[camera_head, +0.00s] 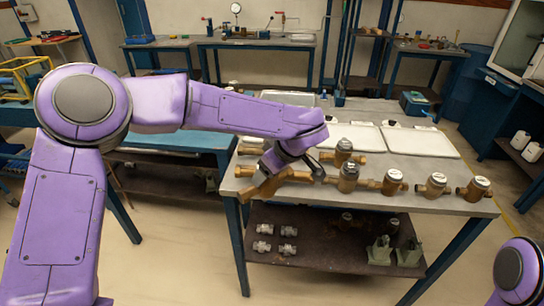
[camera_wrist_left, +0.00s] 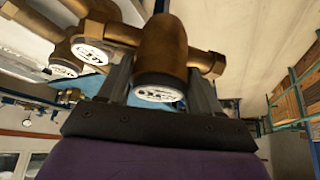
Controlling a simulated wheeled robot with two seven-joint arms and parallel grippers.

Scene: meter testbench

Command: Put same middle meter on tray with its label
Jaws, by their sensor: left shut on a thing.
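My left gripper (camera_head: 277,168) is shut on a brass meter (camera_head: 262,189) at the left front edge of the table. The held meter is tilted; in the left wrist view the meter (camera_wrist_left: 162,45) sits between the two fingers with its white round face showing. More brass meters stand in a row to the right: one dark-bodied meter (camera_head: 348,176), then white-faced meters (camera_head: 393,180), (camera_head: 436,183) and (camera_head: 476,188). Another meter (camera_head: 343,151) stands behind the row. White trays (camera_head: 420,142) and (camera_head: 355,138) lie behind the meters. My right gripper is out of view.
The grey table (camera_head: 400,203) has a lower shelf (camera_head: 325,240) with small fittings and green parts. A third white tray (camera_head: 288,98) lies at the back left, partly behind my arm. Small dark items stand near the trays' back edges. A blue-topped bench (camera_head: 180,142) stands left.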

